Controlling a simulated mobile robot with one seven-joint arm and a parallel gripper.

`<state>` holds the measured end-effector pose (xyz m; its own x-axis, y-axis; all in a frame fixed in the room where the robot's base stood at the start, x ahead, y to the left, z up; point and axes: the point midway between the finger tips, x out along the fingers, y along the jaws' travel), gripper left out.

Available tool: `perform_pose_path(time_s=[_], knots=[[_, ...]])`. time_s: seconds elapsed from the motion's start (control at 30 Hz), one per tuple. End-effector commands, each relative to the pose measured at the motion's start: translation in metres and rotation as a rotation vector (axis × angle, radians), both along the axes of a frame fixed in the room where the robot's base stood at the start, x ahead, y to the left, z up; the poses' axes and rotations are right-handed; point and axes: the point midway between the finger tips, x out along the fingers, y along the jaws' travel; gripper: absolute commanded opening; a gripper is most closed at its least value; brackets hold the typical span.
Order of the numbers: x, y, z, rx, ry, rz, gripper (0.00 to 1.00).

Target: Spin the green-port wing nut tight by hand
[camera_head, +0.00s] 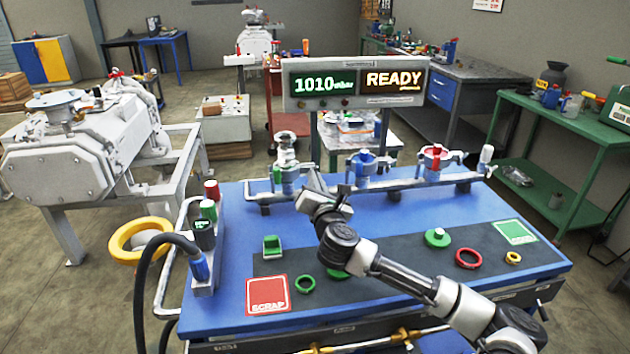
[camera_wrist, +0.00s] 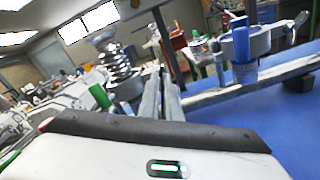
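The green-marked port (camera_head: 287,178) stands at the left end of the pipe rail, with a silver stacked fitting on top. In the wrist view its silver fitting (camera_wrist: 116,62) and a green part (camera_wrist: 100,96) show left of my fingers. I cannot clearly make out its wing nut. My gripper (camera_head: 312,180) is just right of this port, between it and the blue port (camera_head: 362,168). In the wrist view, my fingers (camera_wrist: 163,95) appear as narrow grey strips close together.
The red port (camera_head: 434,158) is at the rail's right. The display (camera_head: 355,82) behind reads 1010 mbar and READY. A hose (camera_head: 145,265) hangs at left.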

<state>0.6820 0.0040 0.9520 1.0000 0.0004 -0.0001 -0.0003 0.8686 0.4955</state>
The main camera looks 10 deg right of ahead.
Motion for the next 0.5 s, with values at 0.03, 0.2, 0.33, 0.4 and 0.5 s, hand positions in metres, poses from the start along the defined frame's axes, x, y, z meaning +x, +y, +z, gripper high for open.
perform_pose_path(time_s=[0.03,0.2,0.33,0.4,0.5], knots=[[0.0001,-0.0013,-0.0012,0.005,0.003,-0.003,0.0],[0.0001,-0.0013,-0.0012,0.007,0.003,-0.003,0.0],[0.0001,-0.0013,-0.0012,0.006,0.003,-0.003,0.0],[0.0001,-0.0014,-0.0012,0.006,0.003,-0.003,0.0],[0.0001,-0.0012,-0.001,0.006,0.003,-0.003,0.21]])
